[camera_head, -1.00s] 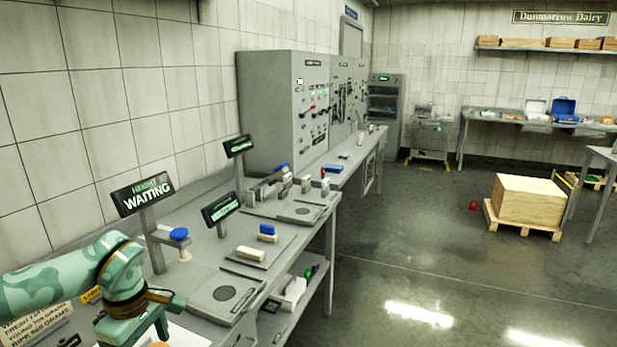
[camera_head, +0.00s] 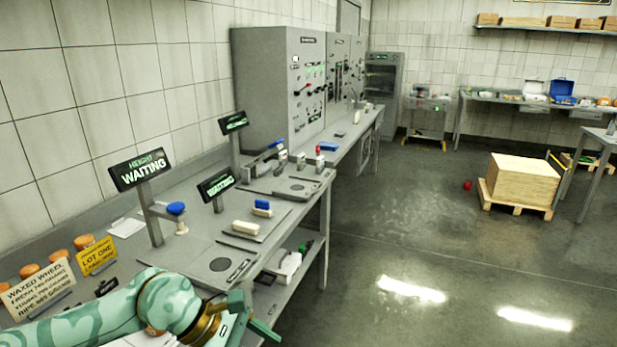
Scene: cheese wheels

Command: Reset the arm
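My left arm, mottled green, comes in from the lower left, low over the near end of the workbench (camera_head: 205,267). Its gripper (camera_head: 262,330) is at the bottom edge by the bench's front edge, partly cut off. Green finger parts show, but their opening cannot be made out. I see nothing held in it. My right gripper is not in view.
Height display (camera_head: 140,170) reads WAITING. Orange wheels (camera_head: 62,257) stand behind a waxed-wheel sign (camera_head: 38,290) and yellow lot-one sign (camera_head: 96,256) at left. A pallet with a wooden block (camera_head: 522,180) stands on the otherwise mostly open floor.

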